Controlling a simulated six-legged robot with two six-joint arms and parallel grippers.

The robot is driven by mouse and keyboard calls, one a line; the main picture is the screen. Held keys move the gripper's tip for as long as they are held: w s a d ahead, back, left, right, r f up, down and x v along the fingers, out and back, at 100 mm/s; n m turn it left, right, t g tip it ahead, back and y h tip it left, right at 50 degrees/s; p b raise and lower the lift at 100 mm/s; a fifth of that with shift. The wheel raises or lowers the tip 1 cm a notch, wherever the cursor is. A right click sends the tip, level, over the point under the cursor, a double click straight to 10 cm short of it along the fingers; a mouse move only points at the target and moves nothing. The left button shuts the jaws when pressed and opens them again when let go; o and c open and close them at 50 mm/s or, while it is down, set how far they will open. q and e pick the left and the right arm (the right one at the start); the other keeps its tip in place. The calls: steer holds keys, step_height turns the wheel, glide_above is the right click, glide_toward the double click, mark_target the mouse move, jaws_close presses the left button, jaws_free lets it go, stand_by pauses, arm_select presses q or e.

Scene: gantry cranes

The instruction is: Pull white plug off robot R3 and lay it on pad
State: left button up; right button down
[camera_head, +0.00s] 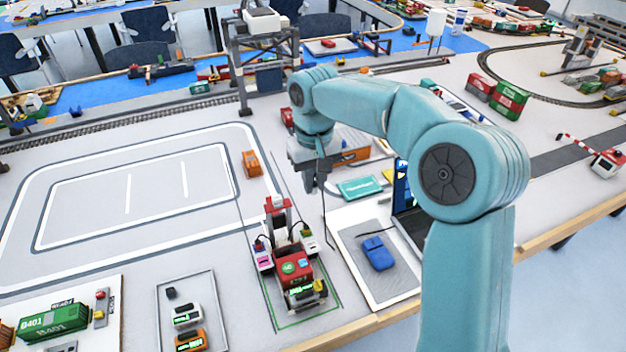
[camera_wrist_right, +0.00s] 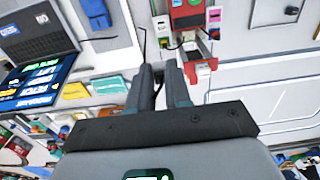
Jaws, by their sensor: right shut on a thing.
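A red wheeled robot (camera_head: 290,265) stands on a green-edged bay near the table's front edge. I cannot read R3 on it. White blocks with dark leads sit on its left (camera_head: 263,258) and right (camera_head: 309,242) sides. My right gripper (camera_head: 318,186) is above and behind it, apart from it. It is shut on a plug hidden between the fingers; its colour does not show. A dark cable (camera_head: 328,225) hangs below. In the right wrist view the fingers (camera_wrist_right: 160,82) are close together, with the robot (camera_wrist_right: 186,14) beyond. A grey pad (camera_head: 352,250) carries a blue mouse. My left gripper is not in view.
A laptop (camera_head: 406,215) stands right of the pad. A teal box (camera_head: 360,187) lies behind the pad. A grey tray (camera_head: 160,325) with small vehicles lies front left. A gantry crane (camera_head: 241,70) stands behind. The white-lined track area (camera_head: 150,200) at left is mostly clear.

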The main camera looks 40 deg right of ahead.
steer(key=w+d+p, duration=0.3)
steer(key=d+p, duration=0.1)
steer(key=d, duration=0.4)
steer(key=w+d+p, duration=0.2)
steer(key=d+p, duration=0.3)
steer(key=d, duration=0.3)
steer(key=shift+w+d, duration=0.2)
steer(key=shift+w, duration=0.2)
steer(key=shift+f+b, duration=7.45)
steer(key=shift+f, duration=5.15)
steer(key=shift+f+b, duration=0.4)
steer(key=shift+f, duration=0.2)
steer(key=c, duration=1)
jaws_free()
step_height(320, 180, up, 16)
steer(key=shift+r+p, duration=0.2)
steer(key=shift+p, duration=0.45)
